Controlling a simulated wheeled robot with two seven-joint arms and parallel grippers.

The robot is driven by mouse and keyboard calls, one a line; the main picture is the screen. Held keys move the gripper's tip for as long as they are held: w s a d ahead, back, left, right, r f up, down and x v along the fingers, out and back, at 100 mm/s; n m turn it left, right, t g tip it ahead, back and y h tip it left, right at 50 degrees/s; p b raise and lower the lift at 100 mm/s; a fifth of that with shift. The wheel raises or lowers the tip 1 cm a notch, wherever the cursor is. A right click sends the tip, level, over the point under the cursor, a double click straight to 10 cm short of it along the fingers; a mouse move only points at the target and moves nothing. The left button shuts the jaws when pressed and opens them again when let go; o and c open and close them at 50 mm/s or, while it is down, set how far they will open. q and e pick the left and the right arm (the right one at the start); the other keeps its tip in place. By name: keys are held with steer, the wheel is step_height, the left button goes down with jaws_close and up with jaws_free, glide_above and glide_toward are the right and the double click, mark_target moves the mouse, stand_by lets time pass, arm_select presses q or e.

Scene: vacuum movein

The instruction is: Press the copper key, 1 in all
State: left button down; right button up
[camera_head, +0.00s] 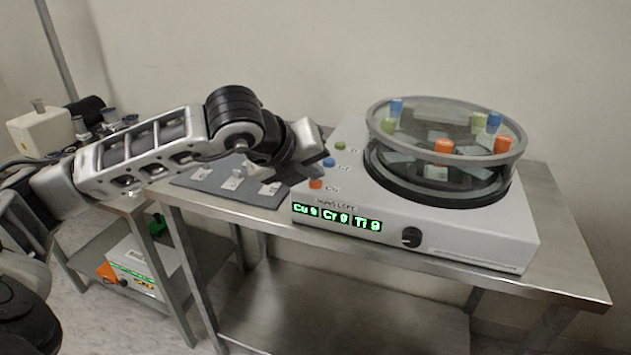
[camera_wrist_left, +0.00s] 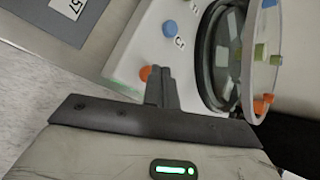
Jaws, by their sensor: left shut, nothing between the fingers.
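The copper key is the orange button (camera_head: 315,183), marked Cu, at the front left corner of the white machine's top. It also shows in the left wrist view (camera_wrist_left: 145,73), beside my fingertips and partly hidden by them. My left gripper (camera_head: 318,160) is shut and empty, tilted down over the key row; in the wrist view its fingertips (camera_wrist_left: 159,72) overlap the orange key's edge. I cannot tell whether they touch it. A blue key (camera_head: 329,162) and a green key (camera_head: 340,146) stand behind it. My right gripper is not in view.
The machine (camera_head: 470,242) has a green-lit display (camera_head: 337,217) reading Cu, Cr and Ti with small digits, and a black knob (camera_head: 411,237). A round glass chamber (camera_head: 447,130) with coloured pieces stands on it. A grey mat (camera_head: 207,180) with small samples lies left on the steel table.

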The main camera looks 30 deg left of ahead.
mark_target(312, 189)
arm_select(q)
steer(key=shift+f+b, duration=0.3)
steer(key=shift+b, duration=0.05)
stand_by(0.6)
steer(key=shift+r+p, duration=0.35)
steer(key=shift+r, duration=0.6)
steer(key=shift+r, duration=0.1)
step_height(312, 189, up, 5)
steer(key=p, duration=0.3)
stand_by(0.5)
